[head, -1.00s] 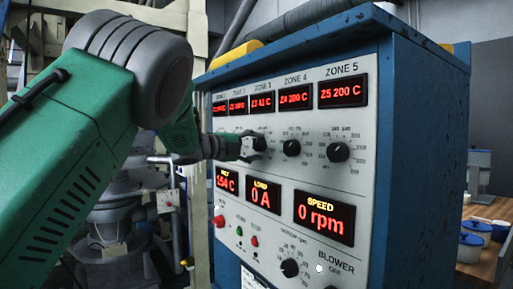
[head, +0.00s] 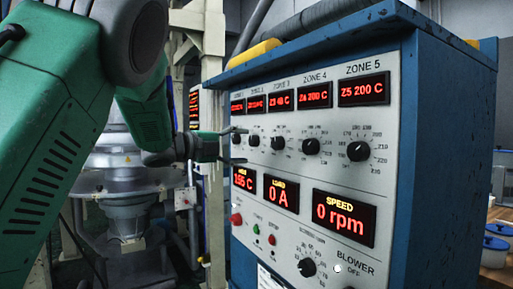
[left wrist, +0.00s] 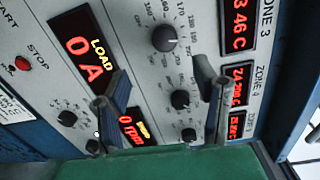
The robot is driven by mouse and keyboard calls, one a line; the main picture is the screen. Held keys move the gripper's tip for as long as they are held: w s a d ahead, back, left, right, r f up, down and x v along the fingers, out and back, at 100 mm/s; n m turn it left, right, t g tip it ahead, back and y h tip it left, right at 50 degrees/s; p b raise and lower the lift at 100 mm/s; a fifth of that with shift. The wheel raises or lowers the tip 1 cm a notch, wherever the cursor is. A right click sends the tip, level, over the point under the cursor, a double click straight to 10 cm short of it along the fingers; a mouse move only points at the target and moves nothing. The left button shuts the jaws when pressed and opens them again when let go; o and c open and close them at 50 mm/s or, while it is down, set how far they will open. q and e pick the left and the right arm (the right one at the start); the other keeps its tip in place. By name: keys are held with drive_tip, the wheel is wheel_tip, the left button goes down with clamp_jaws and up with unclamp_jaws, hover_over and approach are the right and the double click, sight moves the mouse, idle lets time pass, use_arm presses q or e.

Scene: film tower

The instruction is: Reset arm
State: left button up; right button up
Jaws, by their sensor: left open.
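My left gripper (head: 234,146) is open and empty, left of the control panel (head: 330,185) and apart from its knobs. In the left wrist view my two fingers (left wrist: 160,100) are spread in front of the panel with nothing between them held. The zone 3 knob (head: 278,142) shows black in the head view and also in the left wrist view (left wrist: 164,38). The zone 4 knob (head: 311,146) and zone 5 knob (head: 358,151) are to its right. My right gripper is not in view.
The zone 4 display (head: 315,95) and zone 5 display (head: 363,90) read 200 C. The speed display (head: 343,218) reads 0 rpm. A red button (head: 236,219) sits lower left. A metal machine (head: 125,200) stands behind my arm.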

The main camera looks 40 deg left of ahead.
use_arm(q)
drive_tip(key=shift+s+a, duration=0.15)
drive_tip(key=shift+s, duration=0.35)
drive_tip(key=w+d+f+n+g+y, duration=0.15)
drive_tip(key=f+n, duration=0.25)
drive_tip(key=f, duration=0.8)
drive_tip(key=w+d+f+n+g+y, duration=0.1)
drive_tip(key=d+f+n+y, duration=0.3)
drive_tip(key=f, duration=0.9)
drive_tip(key=s+d+f+n+g, duration=0.2)
drive_tip(key=s+f+n, duration=0.15)
drive_tip(key=f, duration=0.45)
drive_tip(key=s+d+f+n+g, duration=0.2)
drive_tip(key=s+f, duration=0.2)
drive_tip(key=f, duration=0.5)
drive_tip(key=s+d+f+n+g, duration=0.4)
drive_tip(key=s+f+n, duration=0.1)
drive_tip(key=s+f, duration=0.85)
drive_tip(key=s+d+f+n+g, duration=0.1)
drive_tip(key=s+d+f+g, duration=0.1)
drive_tip(key=s, duration=0.7)
drive_tip(key=s+d+f+n+g, duration=0.2)
drive_tip(key=s+d+f+g, duration=0.1)
drive_tip(key=s, duration=0.7)
drive_tip(key=shift+d+f, duration=0.25)
drive_tip(key=shift+f, duration=0.15)
